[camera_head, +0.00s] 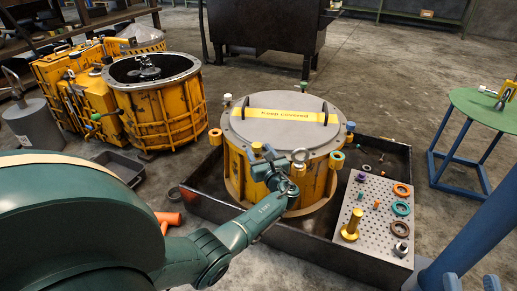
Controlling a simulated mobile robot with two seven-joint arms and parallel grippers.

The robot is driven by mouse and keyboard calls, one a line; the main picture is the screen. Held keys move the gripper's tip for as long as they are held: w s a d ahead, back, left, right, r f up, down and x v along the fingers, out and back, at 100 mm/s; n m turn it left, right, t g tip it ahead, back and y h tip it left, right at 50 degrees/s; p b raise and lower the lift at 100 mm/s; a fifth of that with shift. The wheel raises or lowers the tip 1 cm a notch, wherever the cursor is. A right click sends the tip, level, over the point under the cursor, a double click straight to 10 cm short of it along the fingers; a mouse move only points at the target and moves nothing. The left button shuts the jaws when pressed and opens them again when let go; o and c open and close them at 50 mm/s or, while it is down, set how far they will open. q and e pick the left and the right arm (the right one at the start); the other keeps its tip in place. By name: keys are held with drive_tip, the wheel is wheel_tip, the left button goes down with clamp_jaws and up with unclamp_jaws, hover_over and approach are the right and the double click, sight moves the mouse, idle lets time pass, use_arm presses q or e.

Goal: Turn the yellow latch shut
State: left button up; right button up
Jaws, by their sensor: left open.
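The orange-yellow drum housing (237,168) stands in a dark tray, with a grey round lid (275,132) on top. Latches with coloured caps sit around the lid's rim. A small yellow piece (256,147) shows at the front rim, just beside my left gripper. I cannot tell for sure which is the yellow latch or how it is turned. My left gripper (277,165) is open at the front rim; its wrist hides part of the drum. My right gripper is out of view.
Another yellow housing (158,118) stands at the left. A green table (485,108) stands at the right.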

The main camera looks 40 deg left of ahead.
use_arm(q)
drive_tip(key=p+v, duration=0.2)
drive_tip(key=v, duration=0.4)
use_arm(e)
drive_tip(key=shift+s+f+g+h, duration=0.3)
drive_tip(key=shift+f+h, duration=0.3)
drive_tip(key=shift+f, duration=0.15)
use_arm(q)
drive_tip(key=shift+d, duration=0.1)
use_arm(e)
drive_tip(key=shift+d+r, duration=0.1)
drive_tip(key=shift+d, duration=0.05)
